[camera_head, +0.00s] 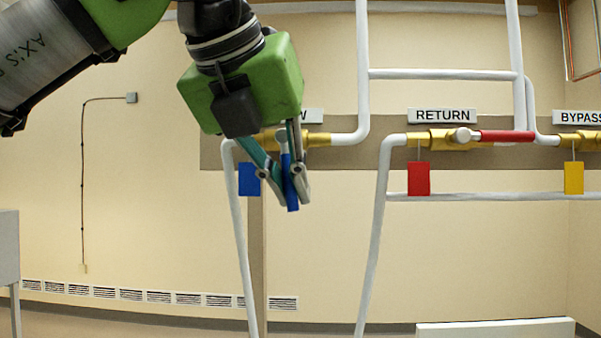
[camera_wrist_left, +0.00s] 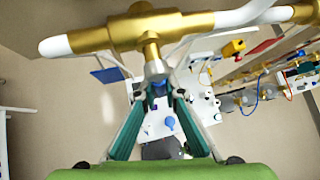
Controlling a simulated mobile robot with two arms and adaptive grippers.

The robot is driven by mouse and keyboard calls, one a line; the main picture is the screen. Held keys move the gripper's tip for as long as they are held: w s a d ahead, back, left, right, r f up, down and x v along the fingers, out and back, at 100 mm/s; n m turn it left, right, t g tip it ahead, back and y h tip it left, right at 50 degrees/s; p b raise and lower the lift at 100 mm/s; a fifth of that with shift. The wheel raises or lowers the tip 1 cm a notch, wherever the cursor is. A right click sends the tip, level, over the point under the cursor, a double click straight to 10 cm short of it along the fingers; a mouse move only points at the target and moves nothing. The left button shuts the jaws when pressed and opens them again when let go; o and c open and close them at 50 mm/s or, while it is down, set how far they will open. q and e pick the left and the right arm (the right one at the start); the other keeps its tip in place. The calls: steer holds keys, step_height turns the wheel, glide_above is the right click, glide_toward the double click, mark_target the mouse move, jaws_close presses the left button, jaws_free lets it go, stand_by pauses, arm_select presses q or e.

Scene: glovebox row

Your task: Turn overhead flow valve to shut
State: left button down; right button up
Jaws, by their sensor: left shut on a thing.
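The flow valve is a brass body (camera_head: 317,139) on a white overhead pipe, under a sign mostly hidden by my gripper, with only a final W showing. Its blue handle (camera_head: 292,207) hangs almost straight down, across the pipe. My left gripper (camera_head: 294,194) is shut on this handle, a finger on each side, and the handle's lower end sticks out below the fingertips. In the left wrist view the brass valve (camera_wrist_left: 150,32) lies just beyond the fingertips (camera_wrist_left: 158,88). A blue tag (camera_head: 249,180) hangs left of the handle. My right gripper is not in view.
The RETURN valve (camera_head: 435,139), with a red handle (camera_head: 506,136) along its pipe and a red tag (camera_head: 419,178), is to the right. The BYPASS valve (camera_head: 588,140) with a yellow tag (camera_head: 574,178) is farther right. White vertical pipes (camera_head: 372,240) run down between them.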

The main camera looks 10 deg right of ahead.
arm_select(q)
steer(key=shift+a+m+y, duration=0.4)
steer(key=shift+a+y, duration=0.05)
steer(key=shift+y, duration=0.15)
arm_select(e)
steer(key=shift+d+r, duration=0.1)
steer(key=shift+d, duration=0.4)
arm_select(q)
steer(key=shift+w, duration=0.1)
steer(key=c, duration=2.1)
jaws_free()
steer(key=shift+a, duration=0.1)
steer(key=shift+r, duration=0.1)
steer(key=v, duration=1.2)
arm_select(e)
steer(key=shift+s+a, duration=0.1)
